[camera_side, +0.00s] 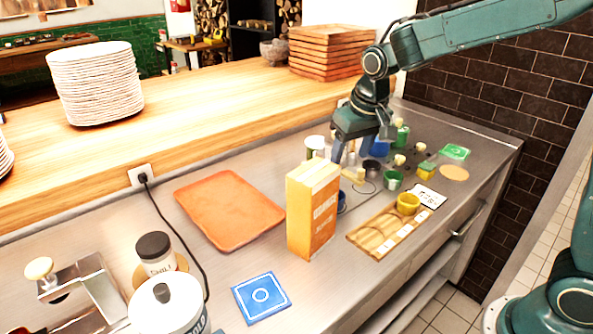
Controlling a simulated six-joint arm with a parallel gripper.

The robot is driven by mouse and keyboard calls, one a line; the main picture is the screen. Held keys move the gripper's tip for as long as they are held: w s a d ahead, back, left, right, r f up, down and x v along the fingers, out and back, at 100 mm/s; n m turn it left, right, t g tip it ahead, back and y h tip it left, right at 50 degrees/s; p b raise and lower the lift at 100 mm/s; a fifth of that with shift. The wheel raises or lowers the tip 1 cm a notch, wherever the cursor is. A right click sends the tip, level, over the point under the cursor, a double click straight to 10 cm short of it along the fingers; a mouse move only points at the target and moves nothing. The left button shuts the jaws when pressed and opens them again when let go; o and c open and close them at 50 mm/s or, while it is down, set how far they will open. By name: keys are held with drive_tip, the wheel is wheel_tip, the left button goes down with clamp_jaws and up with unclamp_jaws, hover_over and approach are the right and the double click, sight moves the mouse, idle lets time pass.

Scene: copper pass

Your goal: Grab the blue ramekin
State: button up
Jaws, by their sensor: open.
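My gripper (352,150) is open and points down over the back middle of the counter, with small items around and below it. A blue rounded thing (380,148) shows just right of my gripper, partly hidden by it. Another small blue thing (341,202) shows at the right edge of the orange carton (312,210), mostly hidden behind it. I cannot tell for certain which of the two is the blue ramekin. A green ramekin (393,181) and a yellow ramekin (408,203) stand to the right; the yellow one is on a wooden board (372,240).
The tall carton stands in front of my gripper. An orange tray (228,208) lies left, a blue square mat (261,297) in front. Jars and a green mat (455,152) are also on the counter (487,152). A raised wooden ledge (200,110) runs behind.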

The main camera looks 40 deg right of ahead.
drive_tip(key=x, duration=0.8)
drive_tip(key=shift+f, duration=0.25)
drive_tip(key=shift+x, duration=2.65)
drive_tip(key=shift+a, duration=0.1)
drive_tip(key=shift+c, duration=0.5)
drive_tip(key=c, duration=0.7)
